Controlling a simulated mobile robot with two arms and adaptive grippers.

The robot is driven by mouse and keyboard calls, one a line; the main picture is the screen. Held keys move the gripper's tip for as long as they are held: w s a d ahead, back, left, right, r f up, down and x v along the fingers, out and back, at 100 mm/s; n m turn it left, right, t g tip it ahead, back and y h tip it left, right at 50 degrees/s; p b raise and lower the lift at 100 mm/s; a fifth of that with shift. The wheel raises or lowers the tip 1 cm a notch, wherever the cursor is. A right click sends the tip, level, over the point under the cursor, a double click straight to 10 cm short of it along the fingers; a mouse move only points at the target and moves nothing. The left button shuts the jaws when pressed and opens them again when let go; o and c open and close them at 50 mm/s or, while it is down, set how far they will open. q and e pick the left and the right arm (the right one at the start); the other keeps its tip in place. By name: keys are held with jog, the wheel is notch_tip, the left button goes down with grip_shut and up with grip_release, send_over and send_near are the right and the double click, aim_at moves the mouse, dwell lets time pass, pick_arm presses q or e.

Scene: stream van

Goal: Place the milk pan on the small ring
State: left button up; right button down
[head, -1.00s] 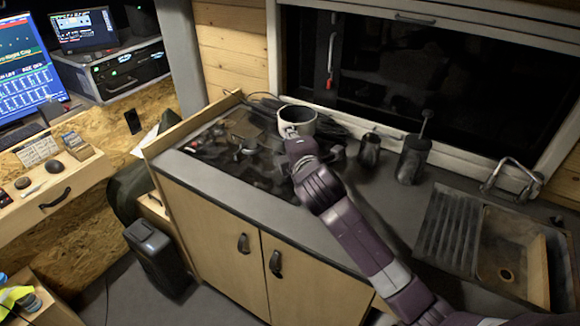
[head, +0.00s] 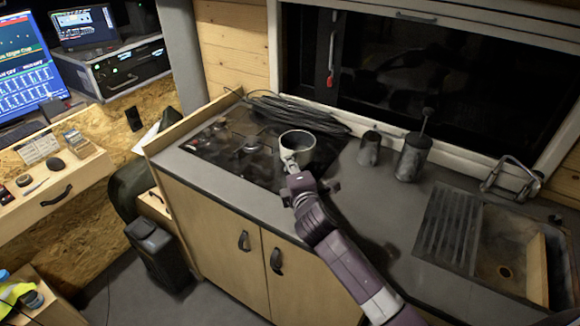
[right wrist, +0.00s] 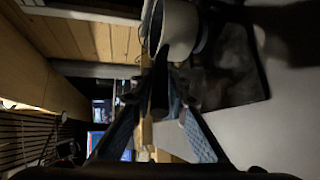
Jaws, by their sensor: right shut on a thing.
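The milk pan (head: 312,163), a small pale pan with a dark inside, is upright at the right part of the dark hob (head: 222,156). My right gripper (head: 289,169) is shut on its handle, on the near side of the pan. In the right wrist view the dark handle (right wrist: 160,92) lies between the fingertips and the pale pan body (right wrist: 179,28) is beyond them. The pan hides the hob surface beneath it, so I cannot tell which ring is there or whether the pan touches it. My left gripper is not in view.
A coiled black cable (head: 300,112) lies behind the hob. A dark mug (head: 369,149) and a taller dark pot (head: 412,158) stand to the right. The sink (head: 508,262) is at far right. The worktop (head: 400,215) between is mostly clear.

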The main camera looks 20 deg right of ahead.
jog(key=c, duration=1.9)
grip_release()
jog(key=shift+s, duration=0.15)
jog(key=b+v, duration=0.1)
jog(key=v, duration=1.1)
jog(key=shift+r+b, duration=0.1)
jog(key=shift+b, duration=0.25)
